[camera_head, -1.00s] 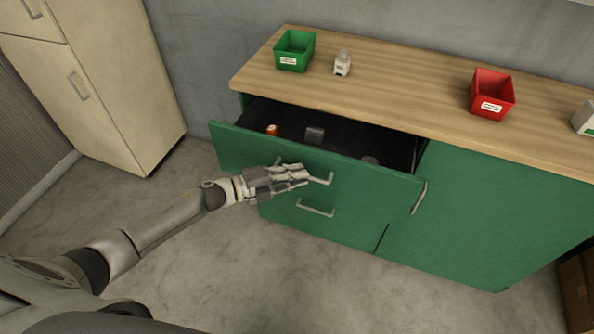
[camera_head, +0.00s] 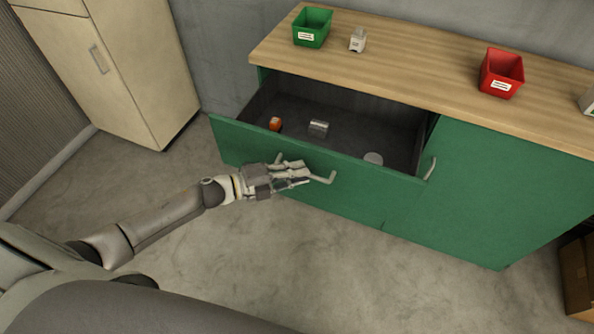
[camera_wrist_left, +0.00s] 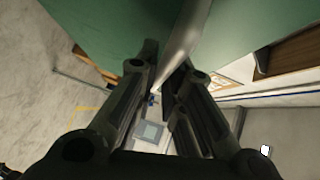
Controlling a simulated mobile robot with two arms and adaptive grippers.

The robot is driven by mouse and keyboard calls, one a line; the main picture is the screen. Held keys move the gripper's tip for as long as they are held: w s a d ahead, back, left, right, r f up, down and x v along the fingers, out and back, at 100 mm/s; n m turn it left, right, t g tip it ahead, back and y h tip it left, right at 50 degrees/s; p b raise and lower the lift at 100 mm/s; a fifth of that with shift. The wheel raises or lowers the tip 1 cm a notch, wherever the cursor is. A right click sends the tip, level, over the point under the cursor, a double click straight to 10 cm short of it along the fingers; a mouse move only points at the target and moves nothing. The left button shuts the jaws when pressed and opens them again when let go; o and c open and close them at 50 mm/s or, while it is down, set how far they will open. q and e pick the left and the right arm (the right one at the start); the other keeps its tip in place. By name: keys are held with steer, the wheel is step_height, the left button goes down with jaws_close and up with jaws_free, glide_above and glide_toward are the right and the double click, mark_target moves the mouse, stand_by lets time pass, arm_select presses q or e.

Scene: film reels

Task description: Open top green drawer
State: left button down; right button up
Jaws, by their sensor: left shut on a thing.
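The top green drawer (camera_head: 225,138) stands well pulled out of the green cabinet (camera_head: 480,200). Inside it lie an orange item (camera_head: 275,124), a small metallic can (camera_head: 318,127) and a pale round item (camera_head: 373,158). My left gripper (camera_head: 300,175) is at the drawer front, shut on its metal handle (camera_head: 329,178). In the left wrist view the handle (camera_wrist_left: 183,40) runs between the two fingers (camera_wrist_left: 160,88), with the green drawer front behind. The gripper hides the middle of the handle. My right gripper is not in view.
The wooden countertop (camera_head: 420,90) carries a green bin (camera_head: 312,28), a small white bottle (camera_head: 357,40) and a red bin (camera_head: 501,73). A beige cabinet (camera_head: 130,70) stands at the left. A cardboard box (camera_head: 577,275) is at the lower right. The floor before the drawer is clear.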

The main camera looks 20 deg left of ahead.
arm_select(q)
steer(key=c, duration=1.8)
jaws_free()
steer(key=v, duration=1.2)
